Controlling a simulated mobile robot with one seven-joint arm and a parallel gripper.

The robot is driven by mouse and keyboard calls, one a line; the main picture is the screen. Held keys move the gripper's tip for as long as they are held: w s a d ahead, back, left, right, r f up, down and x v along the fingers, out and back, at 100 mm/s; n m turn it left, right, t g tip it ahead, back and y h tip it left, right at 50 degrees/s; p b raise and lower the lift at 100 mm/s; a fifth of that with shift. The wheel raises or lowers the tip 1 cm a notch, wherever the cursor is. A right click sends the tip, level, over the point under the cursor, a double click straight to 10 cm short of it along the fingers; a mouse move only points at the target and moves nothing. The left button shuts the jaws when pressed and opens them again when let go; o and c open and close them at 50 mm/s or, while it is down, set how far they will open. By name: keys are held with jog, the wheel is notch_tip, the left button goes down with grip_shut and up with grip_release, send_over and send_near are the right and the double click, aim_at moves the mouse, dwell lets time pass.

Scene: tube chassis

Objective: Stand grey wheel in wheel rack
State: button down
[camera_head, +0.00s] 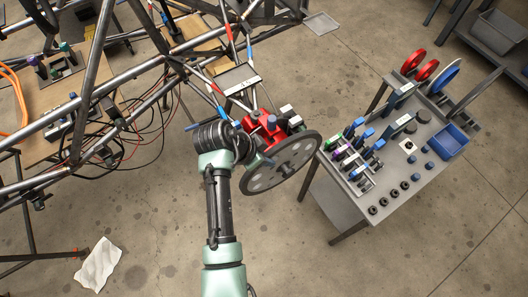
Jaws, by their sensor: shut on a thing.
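The grey wheel (296,168), a large disc with round holes, is held tilted in the air left of the grey cart. My gripper (256,158) is shut on the wheel's left side; the fingertips are partly hidden by the wrist. The wheel rack (402,92) is at the back of the cart top. A smaller red wheel (412,62), another red wheel (428,70) and a blue-rimmed wheel (445,76) stand upright there. The rack's slots are too small to make out. The grey wheel is apart from the rack.
The cart top (392,182) carries a blue bin (448,141), several coloured clamps and small black parts. A tube chassis (120,85) with cables fills the left. A red device (266,128) is close behind the wheel. Floor is clear in front of the cart.

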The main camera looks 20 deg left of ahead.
jog(key=shift+r, duration=0.1)
jog(key=c, duration=0.8)
grip_release()
jog(key=shift+s+f, duration=0.1)
jog(key=shift+f, duration=0.1)
